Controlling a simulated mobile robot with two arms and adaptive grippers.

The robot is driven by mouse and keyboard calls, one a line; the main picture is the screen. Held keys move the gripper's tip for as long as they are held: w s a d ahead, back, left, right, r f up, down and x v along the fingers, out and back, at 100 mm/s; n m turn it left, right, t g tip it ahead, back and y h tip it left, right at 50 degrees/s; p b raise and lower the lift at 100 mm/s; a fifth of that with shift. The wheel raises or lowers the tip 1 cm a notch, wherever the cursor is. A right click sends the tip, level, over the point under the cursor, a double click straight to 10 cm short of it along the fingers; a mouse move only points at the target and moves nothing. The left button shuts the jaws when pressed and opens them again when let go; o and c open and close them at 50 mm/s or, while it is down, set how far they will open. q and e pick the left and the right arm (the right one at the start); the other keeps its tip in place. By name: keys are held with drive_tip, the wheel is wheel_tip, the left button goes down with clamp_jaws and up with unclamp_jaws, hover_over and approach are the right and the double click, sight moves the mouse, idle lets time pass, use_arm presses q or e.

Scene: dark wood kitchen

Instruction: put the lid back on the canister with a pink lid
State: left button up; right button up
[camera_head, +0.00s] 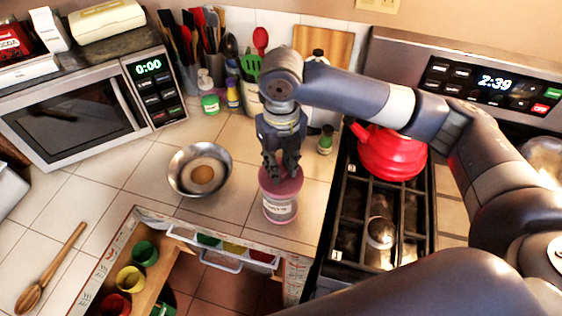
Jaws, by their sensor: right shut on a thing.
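The canister (281,208) stands upright on the tiled counter near its front edge, with a pale label on its side. The pink lid (291,188) is at the top of the canister, directly under my right gripper. My right gripper (282,172) points straight down and is shut on the pink lid; the fingers hide part of it. I cannot tell whether the lid is fully seated or slightly above the rim. My left gripper is not in view.
A metal bowl (183,184) stands left of the canister. A stove with a red kettle (390,153) is to the right. Bottles and utensil holders stand behind. A wooden spoon (52,264) lies at left. An open drawer (220,243) is below the counter edge.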

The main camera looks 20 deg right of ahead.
drive_tip(key=shift+f+p, duration=0.15)
drive_tip(key=shift+p, duration=0.2)
idle(0.9)
drive_tip(key=shift+p, duration=0.45)
idle(0.3)
idle(0.3)
drive_tip(key=o, duration=1.4)
drive_tip(key=shift+o, duration=0.2)
wheel_tip(320, 180, up, 5)
drive_tip(key=p, duration=0.5)
drive_tip(key=shift+f, duration=0.1)
drive_tip(key=shift+r, duration=1.1)
